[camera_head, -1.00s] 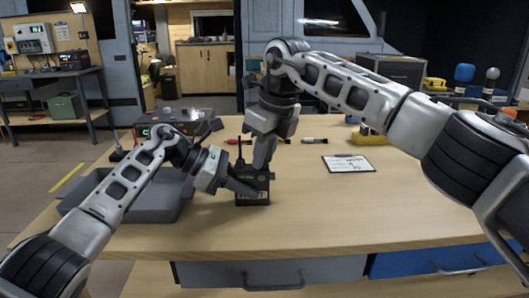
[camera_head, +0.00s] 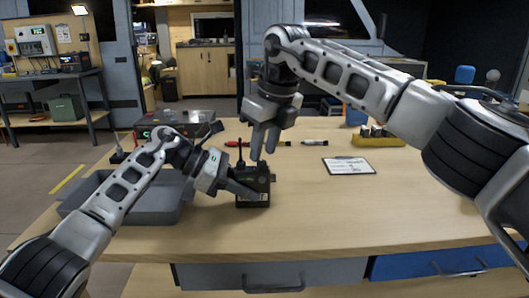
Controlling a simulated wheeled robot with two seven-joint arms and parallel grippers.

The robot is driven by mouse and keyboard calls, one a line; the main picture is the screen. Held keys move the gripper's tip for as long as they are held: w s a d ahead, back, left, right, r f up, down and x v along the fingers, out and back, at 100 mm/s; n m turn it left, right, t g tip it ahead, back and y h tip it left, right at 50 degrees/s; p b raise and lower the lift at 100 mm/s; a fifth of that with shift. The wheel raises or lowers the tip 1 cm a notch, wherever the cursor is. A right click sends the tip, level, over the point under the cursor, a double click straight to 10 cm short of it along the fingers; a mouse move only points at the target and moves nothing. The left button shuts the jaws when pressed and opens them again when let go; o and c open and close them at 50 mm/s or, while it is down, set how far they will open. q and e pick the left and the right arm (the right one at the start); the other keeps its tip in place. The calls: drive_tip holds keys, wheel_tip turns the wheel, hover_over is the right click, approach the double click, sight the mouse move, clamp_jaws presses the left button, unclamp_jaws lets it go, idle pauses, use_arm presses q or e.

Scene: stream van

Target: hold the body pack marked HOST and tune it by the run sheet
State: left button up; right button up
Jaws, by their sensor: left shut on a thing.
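The body pack (camera_head: 252,187) is a small black box with a short antenna and a pale label along its lower front. It stands upright at the near middle of the table; its label is partly covered and too small to read fully. My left gripper (camera_head: 247,190) is shut on it from the left. My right gripper (camera_head: 264,147) is above the pack, fingers pointing down, apart from it; its two fingers show a gap and hold nothing. The run sheet (camera_head: 349,166) lies on a dark clipboard to the right, its writing unreadable.
A grey tray (camera_head: 150,209) sits at the table's left, with a black receiver (camera_head: 175,123) showing a lit display behind it. A red marker (camera_head: 236,144) and a dark marker (camera_head: 314,142) lie behind the pack. A yellow holder (camera_head: 378,141) stands back right. The table's right front is clear.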

drive_tip(key=shift+r, duration=1.85)
use_arm(q)
drive_tip(key=o, duration=1.2)
